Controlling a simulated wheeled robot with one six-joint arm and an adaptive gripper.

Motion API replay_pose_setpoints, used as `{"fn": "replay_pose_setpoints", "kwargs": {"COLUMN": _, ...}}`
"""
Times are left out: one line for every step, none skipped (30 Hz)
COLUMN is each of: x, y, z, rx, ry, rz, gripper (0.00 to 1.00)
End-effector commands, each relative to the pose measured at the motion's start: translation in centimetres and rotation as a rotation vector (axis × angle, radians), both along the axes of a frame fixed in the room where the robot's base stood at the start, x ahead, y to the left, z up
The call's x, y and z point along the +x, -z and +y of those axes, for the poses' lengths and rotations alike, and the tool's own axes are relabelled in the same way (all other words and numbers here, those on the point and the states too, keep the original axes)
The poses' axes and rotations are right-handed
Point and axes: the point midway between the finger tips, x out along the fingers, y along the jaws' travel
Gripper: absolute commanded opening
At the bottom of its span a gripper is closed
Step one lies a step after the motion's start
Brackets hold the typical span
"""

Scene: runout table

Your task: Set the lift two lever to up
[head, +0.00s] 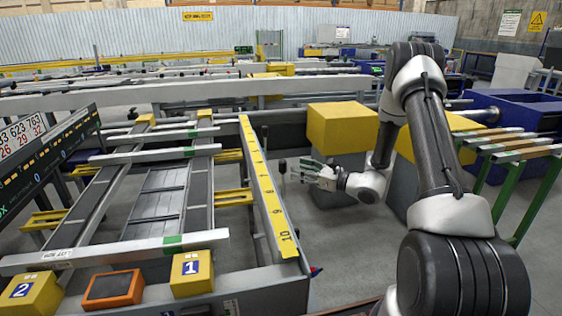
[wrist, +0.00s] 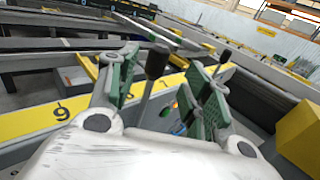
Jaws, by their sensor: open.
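A lever with a black grip (wrist: 157,60) on a thin metal shaft stands between my gripper's two green-padded fingers in the wrist view. My gripper (wrist: 164,62) is open, and I see no finger touching the lever. A second black-gripped lever (wrist: 226,55) shows farther off, behind the right finger. No label tells which lever is lift two. In the head view my gripper (head: 300,170) is beside the yellow numbered rail, and a dark lever grip (head: 283,163) shows just left of its fingers. The lever bases are hidden.
The yellow numbered rail (head: 265,190) runs along the table edge at my gripper's left. A yellow-topped block (head: 342,127) stands behind my arm. Yellow boxes marked 1 (head: 191,273) and 2 (head: 30,293) flank an orange box (head: 112,289) in front.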

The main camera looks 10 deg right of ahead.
Motion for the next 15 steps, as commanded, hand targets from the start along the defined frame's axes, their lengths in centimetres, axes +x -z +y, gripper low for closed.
{"fn": "replay_pose_setpoints", "kwargs": {"x": 0.3, "y": -0.3, "z": 0.2, "rx": 0.016, "ry": 0.002, "rz": -0.002, "gripper": 0.5}}
{"fn": "replay_pose_setpoints", "kwargs": {"x": 0.4, "y": -0.4, "z": 0.5, "rx": 0.021, "ry": -0.001, "rz": 0.0, "gripper": 0.5}}
{"fn": "replay_pose_setpoints", "kwargs": {"x": 0.7, "y": -0.3, "z": 0.8, "rx": 0.022, "ry": -0.003, "rz": 0.002, "gripper": 0.5}}
{"fn": "replay_pose_setpoints", "kwargs": {"x": 1.0, "y": -0.3, "z": 1.2, "rx": 0.022, "ry": -0.004, "rz": 0.002, "gripper": 0.5}}
{"fn": "replay_pose_setpoints", "kwargs": {"x": 1.3, "y": -0.3, "z": 1.5, "rx": 0.022, "ry": -0.004, "rz": 0.002, "gripper": 0.5}}
{"fn": "replay_pose_setpoints", "kwargs": {"x": 1.8, "y": -0.3, "z": 2.0, "rx": 0.02, "ry": -0.004, "rz": 0.002, "gripper": 0.5}}
{"fn": "replay_pose_setpoints", "kwargs": {"x": 2.2, "y": -0.3, "z": 2.5, "rx": 0.02, "ry": -0.005, "rz": 0.003, "gripper": 0.5}}
{"fn": "replay_pose_setpoints", "kwargs": {"x": 2.6, "y": -0.3, "z": 2.8, "rx": 0.02, "ry": -0.005, "rz": 0.003, "gripper": 0.5}}
{"fn": "replay_pose_setpoints", "kwargs": {"x": 3.1, "y": -0.3, "z": 3.3, "rx": 0.02, "ry": -0.004, "rz": 0.001, "gripper": 0.5}}
{"fn": "replay_pose_setpoints", "kwargs": {"x": 3.4, "y": -0.3, "z": 3.7, "rx": 0.02, "ry": -0.005, "rz": 0.002, "gripper": 0.5}}
{"fn": "replay_pose_setpoints", "kwargs": {"x": 3.7, "y": -0.3, "z": 4.0, "rx": 0.021, "ry": -0.005, "rz": 0.003, "gripper": 0.5}}
{"fn": "replay_pose_setpoints", "kwargs": {"x": 4.1, "y": -0.3, "z": 4.3, "rx": 0.02, "ry": -0.004, "rz": 0.003, "gripper": 0.5}}
{"fn": "replay_pose_setpoints", "kwargs": {"x": 4.4, "y": -0.3, "z": 4.6, "rx": 0.02, "ry": -0.004, "rz": 0.003, "gripper": 0.5}}
{"fn": "replay_pose_setpoints", "kwargs": {"x": 4.7, "y": -0.3, "z": 4.9, "rx": 0.02, "ry": -0.004, "rz": 0.003, "gripper": 0.5}}
{"fn": "replay_pose_setpoints", "kwargs": {"x": 4.9, "y": -0.3, "z": 5.1, "rx": 0.019, "ry": -0.004, "rz": 0.004, "gripper": 0.5}}
